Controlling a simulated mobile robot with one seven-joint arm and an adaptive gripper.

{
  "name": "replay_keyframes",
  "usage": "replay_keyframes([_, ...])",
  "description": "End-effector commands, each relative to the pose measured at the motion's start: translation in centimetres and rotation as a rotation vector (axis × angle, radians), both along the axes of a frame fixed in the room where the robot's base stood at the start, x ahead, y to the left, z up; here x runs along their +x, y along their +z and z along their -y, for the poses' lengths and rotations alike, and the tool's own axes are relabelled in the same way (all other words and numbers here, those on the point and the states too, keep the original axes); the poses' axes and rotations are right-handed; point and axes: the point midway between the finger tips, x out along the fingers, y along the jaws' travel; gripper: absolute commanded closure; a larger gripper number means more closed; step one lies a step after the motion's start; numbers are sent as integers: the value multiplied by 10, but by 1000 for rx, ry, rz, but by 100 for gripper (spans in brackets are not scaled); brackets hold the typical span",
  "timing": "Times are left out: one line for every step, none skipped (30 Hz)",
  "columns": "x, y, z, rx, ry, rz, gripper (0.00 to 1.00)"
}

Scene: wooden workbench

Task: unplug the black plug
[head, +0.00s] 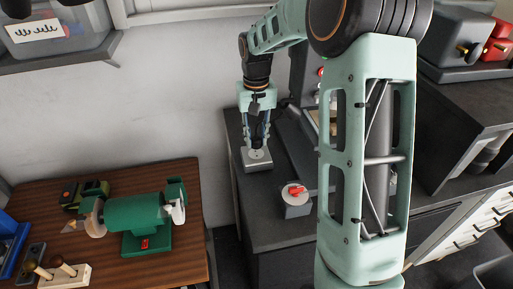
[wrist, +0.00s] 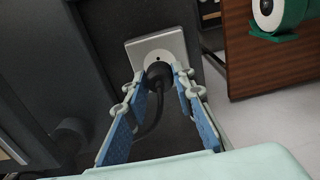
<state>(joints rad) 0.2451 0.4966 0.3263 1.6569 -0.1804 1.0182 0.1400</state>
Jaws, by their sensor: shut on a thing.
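The black plug (wrist: 159,75) shows in the wrist view between my fingertips, with its black cable (wrist: 150,122) curving down and back between the fingers. It is at the face of a pale socket box (wrist: 160,47); I cannot tell how deep it sits. My gripper (wrist: 161,88) is shut on the plug, with blue pads on either side. In the head view my gripper (head: 257,143) points down at the socket box (head: 257,166) on the dark bench. The plug cannot be made out there.
A grey box with a red switch (head: 295,200) stands on the dark bench (head: 262,215) in front of the socket. A grey machine stands close right of the socket. A wooden table (head: 190,235) with a green bench grinder (head: 138,215) is at left, across a gap.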

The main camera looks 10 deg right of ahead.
Motion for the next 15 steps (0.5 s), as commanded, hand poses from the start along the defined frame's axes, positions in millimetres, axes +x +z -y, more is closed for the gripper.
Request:
replay_keyframes([0, 4, 0, 0, 0, 1, 100])
replay_keyframes([0, 5, 0, 0, 0, 1, 100])
replay_keyframes([0, 7, 0, 0, 0, 1, 100])
replay_keyframes([0, 8, 0, 0, 0, 1, 100])
replay_keyframes([0, 9, 0, 0, 0, 1, 100])
replay_keyframes([0, 11, 0, 0, 0, 1, 100])
replay_keyframes([0, 12, 0, 0, 0, 1, 100])
replay_keyframes([0, 13, 0, 0, 0, 1, 100])
replay_keyframes([0, 15, 0, 0, 0, 1, 100])
replay_keyframes([0, 16, 0, 0, 0, 2, 100])
replay_keyframes([0, 17, 0, 0, 0, 2, 100])
replay_keyframes([0, 19, 0, 0, 0, 2, 100])
replay_keyframes([0, 20, 0, 0, 0, 2, 100])
replay_keyframes([0, 21, 0, 0, 0, 2, 100])
replay_keyframes([0, 23, 0, 0, 0, 2, 100])
